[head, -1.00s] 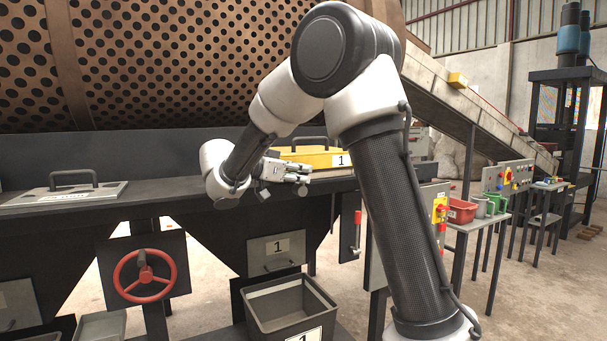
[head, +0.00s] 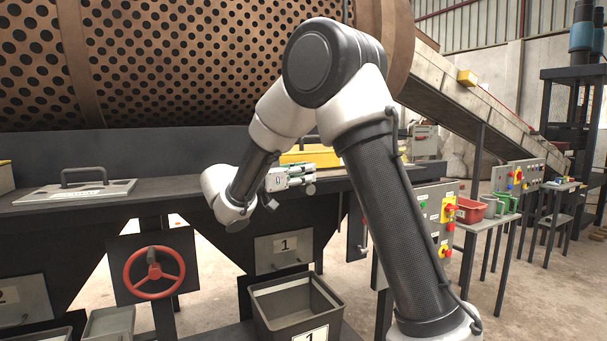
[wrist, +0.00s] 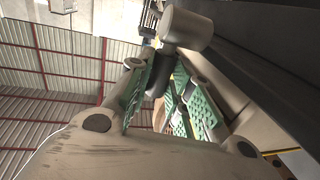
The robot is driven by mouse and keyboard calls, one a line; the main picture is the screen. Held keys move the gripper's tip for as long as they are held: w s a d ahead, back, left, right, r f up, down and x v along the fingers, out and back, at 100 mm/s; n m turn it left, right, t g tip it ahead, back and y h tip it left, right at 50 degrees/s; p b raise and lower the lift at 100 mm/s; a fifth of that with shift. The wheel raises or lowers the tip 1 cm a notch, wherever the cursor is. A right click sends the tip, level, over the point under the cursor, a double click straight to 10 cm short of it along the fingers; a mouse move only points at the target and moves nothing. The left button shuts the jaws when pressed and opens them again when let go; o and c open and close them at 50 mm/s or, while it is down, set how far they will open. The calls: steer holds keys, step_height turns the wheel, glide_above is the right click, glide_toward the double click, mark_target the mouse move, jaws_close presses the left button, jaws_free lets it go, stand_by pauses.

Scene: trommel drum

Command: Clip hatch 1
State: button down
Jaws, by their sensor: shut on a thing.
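My gripper (head: 292,178) is in front of the hatch's front edge. A grey round knob (head: 310,189) is at its fingertips; it looks like the end of a clip handle. In the wrist view, the grey knob (wrist: 187,28) with a dark stem sits at the ends of the green-padded fingers (wrist: 160,88). My gripper is shut on this knob or its stem. The clip's seating is hidden.
A grey lid with a black handle (head: 75,190) lies to the left. A control box (head: 440,220) stands right of my arm.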

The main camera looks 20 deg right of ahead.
steer(key=c, duration=1.6)
jaws_free()
steer(key=shift+a, duration=0.1)
steer(key=shift+o, duration=0.2)
steer(key=v, duration=1.2)
